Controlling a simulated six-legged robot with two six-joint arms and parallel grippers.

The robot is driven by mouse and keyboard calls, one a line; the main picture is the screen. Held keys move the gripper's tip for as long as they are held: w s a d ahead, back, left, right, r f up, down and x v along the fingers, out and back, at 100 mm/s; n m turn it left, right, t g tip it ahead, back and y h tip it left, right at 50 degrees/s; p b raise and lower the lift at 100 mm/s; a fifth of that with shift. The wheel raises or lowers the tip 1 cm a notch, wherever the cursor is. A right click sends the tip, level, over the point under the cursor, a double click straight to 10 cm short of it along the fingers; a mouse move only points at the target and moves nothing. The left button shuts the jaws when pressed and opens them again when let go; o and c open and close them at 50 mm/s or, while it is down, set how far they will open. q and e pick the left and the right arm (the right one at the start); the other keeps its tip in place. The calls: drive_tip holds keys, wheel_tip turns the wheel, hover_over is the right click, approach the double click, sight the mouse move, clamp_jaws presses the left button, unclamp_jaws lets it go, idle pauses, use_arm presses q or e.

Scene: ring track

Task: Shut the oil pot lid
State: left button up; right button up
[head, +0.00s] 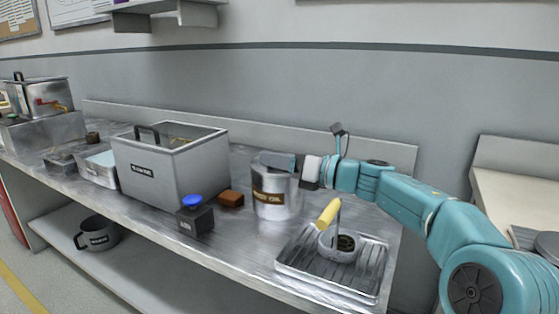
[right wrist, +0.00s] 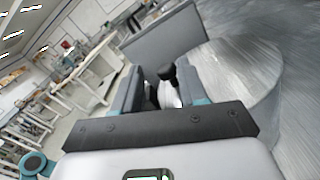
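The oil pot (head: 276,204) is a silver cylinder with a brown label, standing upright on the steel bench. My left gripper is out of view.
A ribbed metal tray (head: 310,273) holds a small round pot (head: 325,246) and a yellow-handled tool (head: 328,212) in front. The wall is behind.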

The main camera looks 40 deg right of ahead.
drive_tip(key=shift+w+d+f, duration=0.2)
drive_tip(key=shift+f, duration=0.4)
drive_tip(key=shift+s+d, duration=0.15)
drive_tip(key=shift+s, duration=0.05)
drive_tip(key=r+p+v, duration=0.1)
drive_tip(key=p+v, duration=0.1)
drive_tip(key=v, duration=1.4)
drive_tip(key=shift+a, duration=0.25)
drive_tip(key=shift+s, duration=0.15)
